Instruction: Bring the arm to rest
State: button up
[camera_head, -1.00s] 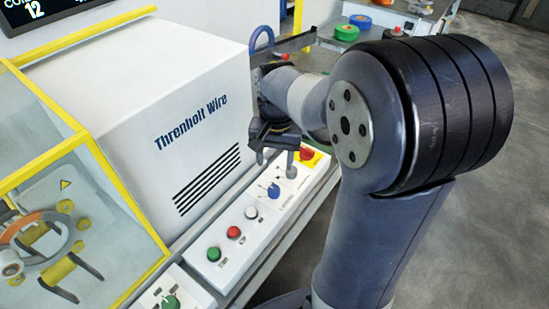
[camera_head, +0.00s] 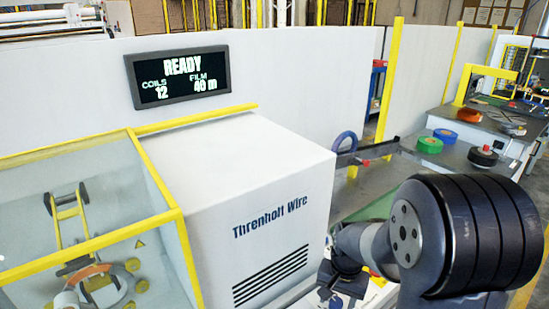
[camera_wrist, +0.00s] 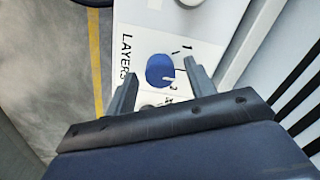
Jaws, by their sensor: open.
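My gripper (camera_head: 338,288) is at the lower middle of the head view, beside the right side of the white wire machine (camera_head: 262,190). It is partly cut off by the picture's lower edge there. In the wrist view my gripper (camera_wrist: 158,80) is open, with its two fingers apart and nothing held. A blue knob (camera_wrist: 159,69) marked LAYERS shows between the fingers on a white panel (camera_wrist: 140,16). I cannot tell whether a finger touches the panel.
A display (camera_head: 178,77) reads READY, coils 12, film 40 m. A yellow-framed clear guard (camera_head: 90,170) stands at left. Green (camera_head: 430,145) and orange (camera_head: 469,115) rolls lie on tables at right. A blue ring (camera_head: 345,142) stands behind the machine.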

dwell(0.4)
jog(key=shift+r+m, duration=0.15)
jog(key=shift+m, duration=0.15)
notch_tip(320, 180, up, 11)
notch_tip(320, 180, down, 11)
jog(key=shift+f, duration=0.2)
jog(key=n, duration=0.5)
jog(key=shift+n, duration=0.4)
jog(key=n, duration=0.6)
notch_tip(320, 180, up, 11)
jog(key=shift+p, duration=0.4)
